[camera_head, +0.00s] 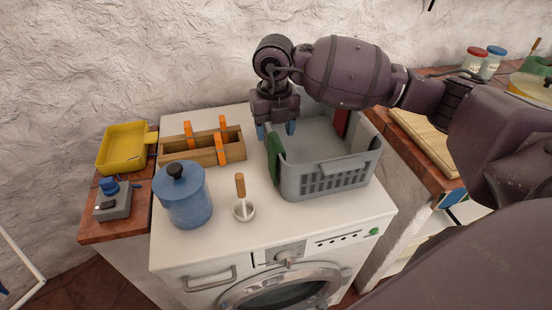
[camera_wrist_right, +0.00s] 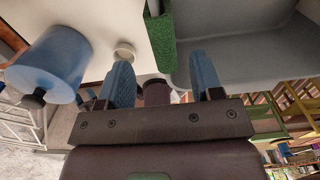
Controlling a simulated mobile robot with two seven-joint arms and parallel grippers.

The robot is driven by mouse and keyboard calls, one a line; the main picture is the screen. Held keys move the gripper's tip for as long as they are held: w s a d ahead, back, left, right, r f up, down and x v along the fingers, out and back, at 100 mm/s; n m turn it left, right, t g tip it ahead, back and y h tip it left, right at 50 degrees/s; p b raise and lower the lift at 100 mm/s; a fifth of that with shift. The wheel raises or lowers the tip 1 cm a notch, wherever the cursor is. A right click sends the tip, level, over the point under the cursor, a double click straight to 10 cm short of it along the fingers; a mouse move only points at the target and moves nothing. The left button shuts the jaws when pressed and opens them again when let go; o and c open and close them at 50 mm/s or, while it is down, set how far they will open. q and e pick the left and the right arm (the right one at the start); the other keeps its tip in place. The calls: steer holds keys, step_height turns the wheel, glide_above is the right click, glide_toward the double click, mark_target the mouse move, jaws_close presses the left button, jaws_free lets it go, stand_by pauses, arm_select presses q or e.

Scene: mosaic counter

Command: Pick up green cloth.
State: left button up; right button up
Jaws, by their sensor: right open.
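A green cloth (camera_head: 274,155) hangs over the left rim of a grey basket (camera_head: 326,181), which stands on a white washing machine. My right gripper (camera_head: 277,131) is above that left rim, just behind the cloth, with its blue fingers apart. In the right wrist view, the cloth (camera_wrist_right: 160,38) shows at the top, ahead of the gap between the two open fingers (camera_wrist_right: 163,82). Nothing is between the fingertips. My left gripper is not seen in either view.
A blue lidded canister (camera_head: 184,200) and a small white cup with a wooden-handled tool (camera_head: 243,211) stand left of the basket. A wooden crate (camera_head: 201,149) with orange clips is behind them. A yellow tray (camera_head: 124,148) lies far left. A red cloth (camera_head: 342,121) hangs at the basket's back.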

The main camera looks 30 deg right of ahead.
mark_target(276, 143)
steer(key=f, duration=0.7)
steer(key=shift+d+f, duration=0.15)
steer(key=shift+d, duration=0.1)
steer(key=c, duration=1)
